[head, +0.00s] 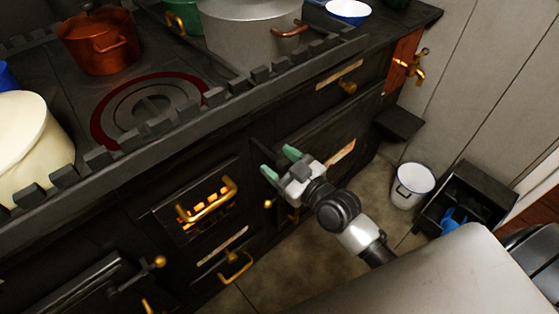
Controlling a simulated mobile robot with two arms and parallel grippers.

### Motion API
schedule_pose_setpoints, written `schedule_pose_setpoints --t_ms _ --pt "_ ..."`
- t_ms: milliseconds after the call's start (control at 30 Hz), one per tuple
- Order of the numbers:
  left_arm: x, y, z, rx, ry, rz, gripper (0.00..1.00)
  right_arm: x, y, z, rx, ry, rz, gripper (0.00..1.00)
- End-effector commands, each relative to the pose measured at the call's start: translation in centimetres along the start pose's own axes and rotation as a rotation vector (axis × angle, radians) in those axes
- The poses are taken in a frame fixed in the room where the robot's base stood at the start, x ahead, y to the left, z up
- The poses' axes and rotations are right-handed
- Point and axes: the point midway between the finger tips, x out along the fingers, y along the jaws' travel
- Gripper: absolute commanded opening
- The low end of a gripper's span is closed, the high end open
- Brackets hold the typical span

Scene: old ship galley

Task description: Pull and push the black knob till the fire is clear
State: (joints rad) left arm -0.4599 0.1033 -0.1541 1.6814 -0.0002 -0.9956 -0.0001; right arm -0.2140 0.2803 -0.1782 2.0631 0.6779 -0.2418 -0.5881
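My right gripper (279,162) is in front of the black stove's front (338,110), its two green fingertips apart and pointing toward the stove. Nothing clear shows between them. Fire (211,206) glows orange behind the bars of a small firebox door, left of and below the gripper. A brass handle (208,205) crosses that door. I cannot make out a black knob; it may be hidden by the gripper or lost against the dark stove. My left gripper is not in view.
A rail (205,113) edges the stove top, which holds a copper pot (95,42), a large grey pot (247,30) and a cream pot (30,145). A brass tap (410,66) juts out at right. A white bucket (412,186) and black bin (468,198) stand on the floor.

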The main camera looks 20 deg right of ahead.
Motion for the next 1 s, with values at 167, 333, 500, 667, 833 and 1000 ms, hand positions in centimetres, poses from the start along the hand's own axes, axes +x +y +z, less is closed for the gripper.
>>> schedule_pose_setpoints --t_ms 167,333,500,667,833,1000 --pt "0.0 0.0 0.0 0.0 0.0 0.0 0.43 0.0 0.0 0.0 0.0 0.0 0.001 0.63" --pt "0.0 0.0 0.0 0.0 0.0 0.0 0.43 -0.3 0.0 0.0 -0.001 -0.001 0.001 0.63" --pt "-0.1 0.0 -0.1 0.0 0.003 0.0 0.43 -2.6 0.0 0.1 -0.003 -0.004 0.0 0.63" --pt "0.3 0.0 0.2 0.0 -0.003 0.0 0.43 -5.8 -0.1 0.1 -0.002 -0.005 -0.003 0.63" --pt "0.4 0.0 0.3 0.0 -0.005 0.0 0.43 -8.6 0.0 0.1 -0.002 -0.004 -0.002 0.63" --pt "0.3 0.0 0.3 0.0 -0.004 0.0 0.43 -10.3 0.0 0.1 -0.001 -0.002 -0.001 0.63"
